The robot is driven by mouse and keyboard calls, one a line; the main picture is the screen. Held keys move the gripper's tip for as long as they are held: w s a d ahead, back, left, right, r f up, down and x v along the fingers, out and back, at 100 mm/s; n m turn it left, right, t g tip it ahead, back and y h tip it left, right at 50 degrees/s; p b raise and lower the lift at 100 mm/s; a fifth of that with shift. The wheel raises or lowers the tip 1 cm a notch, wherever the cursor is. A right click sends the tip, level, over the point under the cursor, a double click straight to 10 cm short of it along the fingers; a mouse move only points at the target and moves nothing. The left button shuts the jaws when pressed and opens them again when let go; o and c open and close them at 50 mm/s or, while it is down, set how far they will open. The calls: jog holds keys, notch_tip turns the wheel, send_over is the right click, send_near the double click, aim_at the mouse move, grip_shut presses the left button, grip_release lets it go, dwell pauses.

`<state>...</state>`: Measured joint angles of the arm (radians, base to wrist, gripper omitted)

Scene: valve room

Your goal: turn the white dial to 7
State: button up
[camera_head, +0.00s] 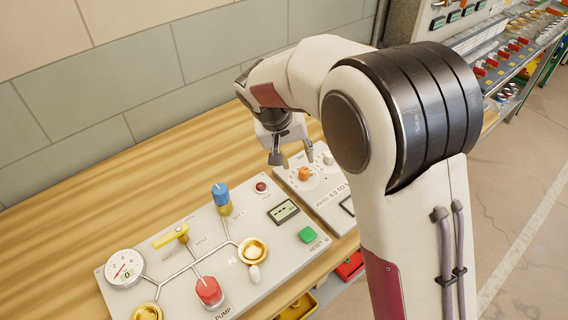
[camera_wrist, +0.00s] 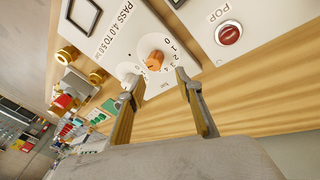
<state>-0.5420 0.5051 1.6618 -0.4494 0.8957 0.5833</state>
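A panel (camera_head: 336,209) at the back right of the bench carries an orange knob (camera_head: 305,174) and a small white knob (camera_head: 327,158) behind it to the right. In the wrist view the orange knob (camera_wrist: 154,61) sits on a white round face with a printed scale, where 0, 1, 2 and 4 can be read. A whitish round part (camera_wrist: 127,70) beside it is partly hidden by the left finger. My gripper (camera_head: 291,155) is open and empty above the panel, close to the orange knob. I cannot read either knob's setting or see a 7.
A larger panel (camera_head: 188,256) to the left holds a gauge (camera_head: 124,268), a blue-topped valve (camera_head: 221,196), a yellow lever (camera_head: 171,236), a red pump knob (camera_head: 209,291) and a green reset button (camera_head: 307,235). Bare bench lies behind it. In the wrist view a red POP button (camera_wrist: 229,33) is right.

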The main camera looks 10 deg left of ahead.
jog(key=shift+s+a+f+m, duration=0.15)
jog(key=shift+a+m, duration=0.1)
jog(key=shift+m, duration=0.75)
jog(key=shift+s+a+f+m, duration=0.1)
jog(key=shift+a+f+m, duration=0.1)
jog(key=shift+m, duration=0.8)
jog(key=shift+s+a+f+m, duration=0.1)
jog(key=shift+a+m, duration=0.15)
jog(key=shift+m, duration=0.75)
jog(key=shift+s+a+f+m+h, duration=0.1)
jog(key=shift+a+m, duration=0.1)
jog(key=shift+m, duration=0.7)
jog(key=shift+s+a+f+m+h, duration=0.15)
jog(key=shift+a+m, duration=0.1)
jog(key=shift+m, duration=0.65)
jog(key=shift+s+a+f+m+h, duration=0.1)
jog(key=shift+a+m, duration=0.1)
jog(key=shift+m, duration=0.7)
